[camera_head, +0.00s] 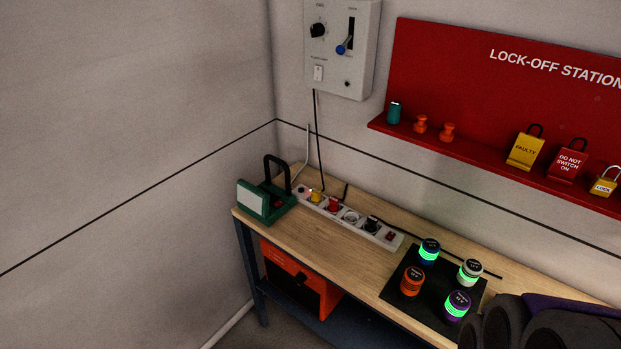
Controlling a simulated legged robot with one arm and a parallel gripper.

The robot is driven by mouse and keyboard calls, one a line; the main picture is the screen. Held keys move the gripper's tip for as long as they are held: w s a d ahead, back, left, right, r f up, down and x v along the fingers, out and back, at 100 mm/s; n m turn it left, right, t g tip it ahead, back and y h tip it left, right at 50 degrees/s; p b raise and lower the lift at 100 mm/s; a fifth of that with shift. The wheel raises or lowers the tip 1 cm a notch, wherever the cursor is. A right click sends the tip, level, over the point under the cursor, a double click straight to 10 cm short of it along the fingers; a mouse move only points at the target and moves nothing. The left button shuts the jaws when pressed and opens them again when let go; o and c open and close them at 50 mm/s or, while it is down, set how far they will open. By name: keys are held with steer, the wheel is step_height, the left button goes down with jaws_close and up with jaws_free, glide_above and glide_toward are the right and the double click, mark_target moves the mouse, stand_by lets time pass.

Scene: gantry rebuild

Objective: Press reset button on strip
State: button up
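A white power strip (361,229) lies along the back of the wooden bench, running from the left end toward the middle. A small red control (390,237) sits at its right end; I cannot tell whether it is a switch or a button. A yellow plug (316,195), a red plug (333,204) and a black plug (372,224) sit along it, with what looks like an empty socket (351,216) between red and black. A small pale round part (304,190) is at the left end, its kind unclear. My gripper is not in view.
A green box with a black handle (264,204) stands left of the strip. A black mat (400,283) with several glowing-banded canisters lies to the right. A wall control box (361,75) and a red lock-off board (440,70) are above. Dark rounded shapes (555,330) fill the bottom right.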

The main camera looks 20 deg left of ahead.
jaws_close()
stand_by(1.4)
